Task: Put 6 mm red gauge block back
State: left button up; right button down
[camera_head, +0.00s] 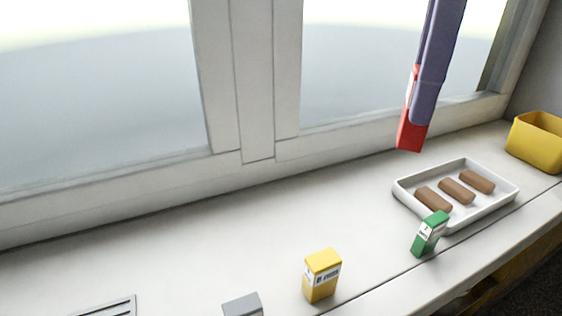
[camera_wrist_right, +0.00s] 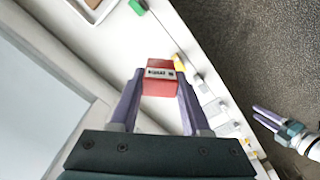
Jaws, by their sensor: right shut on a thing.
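My right gripper (camera_head: 420,112) comes down from the top right in the head view, its purple fingers shut on the red gauge block (camera_head: 410,136). The block hangs in the air near the window frame, above and behind the white tray. In the right wrist view the red block (camera_wrist_right: 158,84) sits between both fingertips, with a white label whose text is too small to read. My left gripper (camera_wrist_right: 270,117) shows at the right edge of the wrist view, its two purple fingers apart and empty. It is out of the head view.
On the white sill stand a green block (camera_head: 429,234), a yellow block (camera_head: 322,276) and a grey block (camera_head: 243,305). A white tray (camera_head: 402,198) holds three brown bars. A yellow bin (camera_head: 535,146) stands far right. A slotted plate (camera_head: 105,306) lies front left. The window frame borders the sill.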

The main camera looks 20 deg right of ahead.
notch_tip(320, 180, down, 20)
jog(key=b, duration=0.4)
jog(key=shift+a+r, duration=0.1)
jog(key=shift+r, duration=0.15)
jog(key=shift+f, duration=0.3)
jog(key=shift+c, duration=1.8)
grip_release()
jog(key=shift+f, duration=0.15)
